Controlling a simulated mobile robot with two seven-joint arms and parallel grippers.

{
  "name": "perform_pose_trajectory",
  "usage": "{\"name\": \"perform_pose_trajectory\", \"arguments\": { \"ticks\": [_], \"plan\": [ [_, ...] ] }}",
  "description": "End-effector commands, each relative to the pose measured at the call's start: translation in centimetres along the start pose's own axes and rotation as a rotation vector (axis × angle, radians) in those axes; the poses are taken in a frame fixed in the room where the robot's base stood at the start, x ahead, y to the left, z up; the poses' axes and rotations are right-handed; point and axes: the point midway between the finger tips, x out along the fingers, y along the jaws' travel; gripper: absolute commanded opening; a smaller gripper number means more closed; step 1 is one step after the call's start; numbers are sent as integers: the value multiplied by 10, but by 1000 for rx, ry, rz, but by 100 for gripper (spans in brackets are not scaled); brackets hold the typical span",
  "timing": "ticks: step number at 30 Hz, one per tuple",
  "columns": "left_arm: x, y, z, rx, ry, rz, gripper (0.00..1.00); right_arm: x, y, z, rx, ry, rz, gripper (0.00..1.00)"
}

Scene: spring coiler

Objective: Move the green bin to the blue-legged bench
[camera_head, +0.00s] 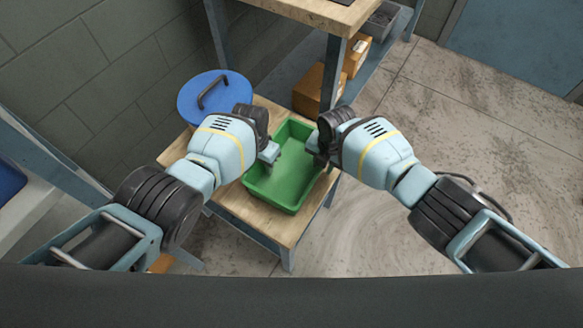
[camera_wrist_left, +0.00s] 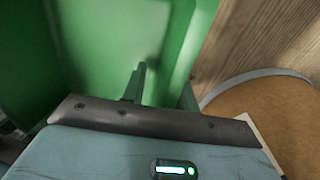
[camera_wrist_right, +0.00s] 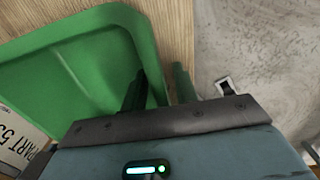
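The green bin (camera_head: 290,182) is an empty open tray on a small wood-topped bench (camera_head: 262,222) with blue-grey legs. My left gripper (camera_head: 270,154) is at the bin's left wall. In the left wrist view its fingers (camera_wrist_left: 162,90) stand apart with green bin wall (camera_wrist_left: 100,45) between them. My right gripper (camera_head: 318,152) is at the bin's right wall. In the right wrist view its fingers (camera_wrist_right: 158,88) are apart, one inside the bin (camera_wrist_right: 75,60) and one outside. Contact with the wall is hard to tell on both sides.
A blue round lid with a dark handle (camera_head: 213,97) is at the bench's back left. A taller wood-topped bench with blue-grey legs (camera_head: 325,12) stands behind, with cardboard boxes (camera_head: 312,90) on its lower shelf. Open concrete floor (camera_head: 470,150) lies to the right.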

Motion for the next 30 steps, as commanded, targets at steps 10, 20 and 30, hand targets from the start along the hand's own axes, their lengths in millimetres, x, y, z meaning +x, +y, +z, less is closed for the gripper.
{"name": "perform_pose_trajectory", "arguments": {
  "ticks": [10, 20, 30],
  "plan": [
    [6, 0, 1, -1, 1, -2, 29, 6, 0, 0, -1, -1, 0, 29],
    [6, 0, 1, 0, 0, -2, 20, 6, 0, 0, 0, -1, 0, 20],
    [6, 0, 1, 0, 0, -2, 0, 6, 0, 0, 0, -1, 0, 0]
  ]
}}
